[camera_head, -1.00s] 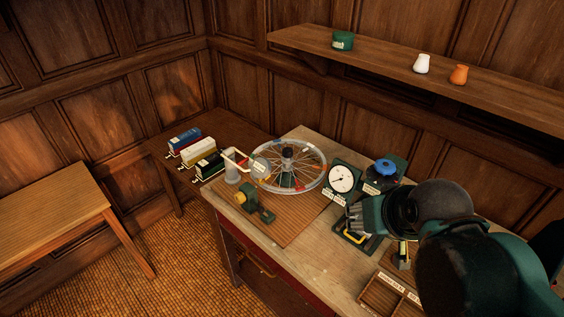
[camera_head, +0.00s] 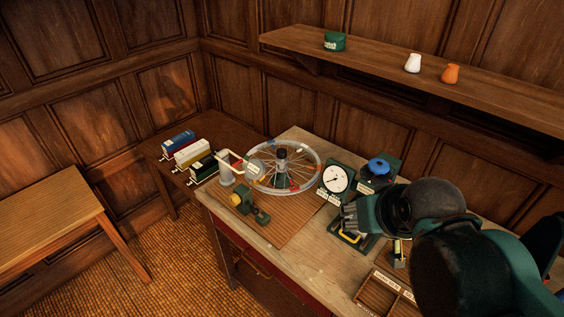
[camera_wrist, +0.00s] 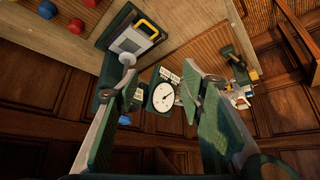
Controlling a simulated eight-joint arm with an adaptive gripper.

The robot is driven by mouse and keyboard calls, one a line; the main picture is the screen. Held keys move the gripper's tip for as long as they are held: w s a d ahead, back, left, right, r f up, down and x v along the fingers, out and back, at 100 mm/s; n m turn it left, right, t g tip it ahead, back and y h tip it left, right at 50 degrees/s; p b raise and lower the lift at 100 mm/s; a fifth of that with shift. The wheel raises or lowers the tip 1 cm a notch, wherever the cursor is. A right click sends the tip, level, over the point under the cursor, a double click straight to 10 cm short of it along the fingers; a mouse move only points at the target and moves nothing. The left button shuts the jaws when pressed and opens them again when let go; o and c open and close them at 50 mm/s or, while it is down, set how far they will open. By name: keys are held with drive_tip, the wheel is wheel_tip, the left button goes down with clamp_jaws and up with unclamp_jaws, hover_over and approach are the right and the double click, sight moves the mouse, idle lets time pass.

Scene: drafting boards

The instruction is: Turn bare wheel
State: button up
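A bare spoked wheel (camera_head: 319,164) lies flat on a dark upright stand at the back left of the workbench, with coloured marks along its rim. A white pipe-like arm with a red part (camera_head: 232,160) and a small tag reach the left rim. My gripper (camera_head: 352,217) is to the right of and in front of the wheel, clear of it, beyond the dial gauge. In the wrist view my gripper (camera_wrist: 160,78) has its two fingers spread wide with nothing between them. I cannot make out the wheel there; the right finger may hide it.
A dial gauge (camera_head: 336,179) stands between wheel and gripper, with a blue-knobbed device (camera_head: 379,167) behind it. A green and yellow tool (camera_head: 249,206) sits on the brown mat (camera_head: 285,232). A compartment tray (camera_head: 385,292) is at the front right. A shelf (camera_head: 375,54) overhangs the bench.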

drive_tip(key=shift+r, duration=0.1)
drive_tip(key=w+a+r+n+g+p, duration=0.25)
drive_tip(key=w+r, duration=0.35)
drive_tip(key=w, duration=0.4)
drive_tip(key=n+g+p, duration=0.3)
drive_tip(key=g+p, duration=0.2)
drive_tip(key=p, duration=0.3)
hover_over(281, 150)
drive_tip(key=shift+t, duration=0.25)
drive_tip(key=f, duration=0.7)
drive_tip(key=shift+s+d+f, duration=0.15)
drive_tip(key=shift+s+d, duration=0.15)
drive_tip(key=shift+w+a+f+n, duration=0.25)
drive_tip(key=shift+w+a+f, duration=0.1)
drive_tip(key=shift+f, duration=0.15)
drive_tip(key=shift+f, duration=3.9)
